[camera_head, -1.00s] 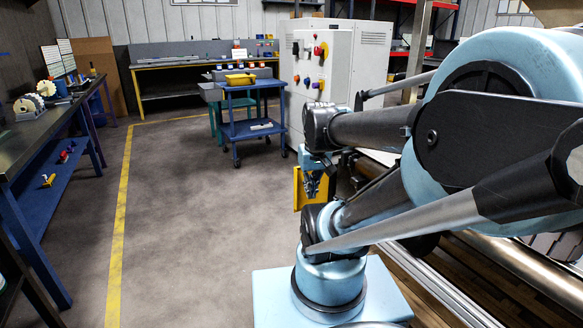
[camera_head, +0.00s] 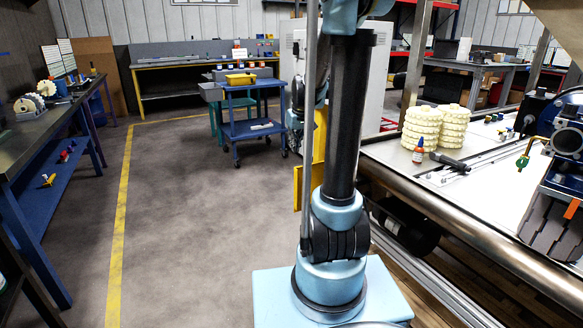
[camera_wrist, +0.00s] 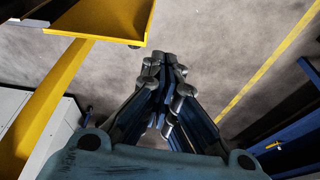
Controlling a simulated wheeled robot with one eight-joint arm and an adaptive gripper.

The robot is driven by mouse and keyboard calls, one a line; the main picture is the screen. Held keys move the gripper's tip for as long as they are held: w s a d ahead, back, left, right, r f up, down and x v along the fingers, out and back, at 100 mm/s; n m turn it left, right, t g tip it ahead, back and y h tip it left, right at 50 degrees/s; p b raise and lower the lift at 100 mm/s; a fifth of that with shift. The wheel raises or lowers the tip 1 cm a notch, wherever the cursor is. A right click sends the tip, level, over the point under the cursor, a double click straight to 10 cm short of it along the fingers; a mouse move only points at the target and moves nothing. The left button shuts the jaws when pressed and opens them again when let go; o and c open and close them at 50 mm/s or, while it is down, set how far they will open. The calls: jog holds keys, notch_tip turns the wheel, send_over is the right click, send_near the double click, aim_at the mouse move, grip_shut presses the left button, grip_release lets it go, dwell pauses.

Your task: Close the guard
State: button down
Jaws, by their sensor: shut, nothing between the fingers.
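A yellow panel, which looks like the guard (camera_head: 298,188), stands beside the conveyor frame in the head view, partly hidden behind my arm. In the wrist view a yellow sheet with a raised rim (camera_wrist: 112,22) lies at the upper left, with a yellow bar (camera_wrist: 38,105) running down from it. My gripper (camera_wrist: 165,60) is shut and empty, over the grey floor. Its tips appear to the right of the yellow sheet, with a gap between them in the picture.
The conveyor (camera_head: 400,185) runs along the right, with stacked cream gears (camera_head: 422,128), a small bottle (camera_head: 418,152) and machinery on it. A blue cart (camera_head: 245,130) and white cabinet (camera_head: 372,80) stand behind. A workbench (camera_head: 30,140) lines the left. The middle floor is clear.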

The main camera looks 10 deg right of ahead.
jog(key=w+f, duration=0.5)
jog(key=w, duration=0.7)
jog(key=d+x, duration=0.1)
jog(key=x, duration=0.9)
jog(key=shift+s+d+f+n, duration=0.1)
jog(key=shift+s+d+n, duration=0.1)
jog(key=shift+s, duration=0.6)
jog(key=shift+s+d+n, duration=0.1)
jog(key=shift+s+n, duration=0.1)
jog(key=shift+s, duration=0.65)
jog(key=shift+a, duration=0.15)
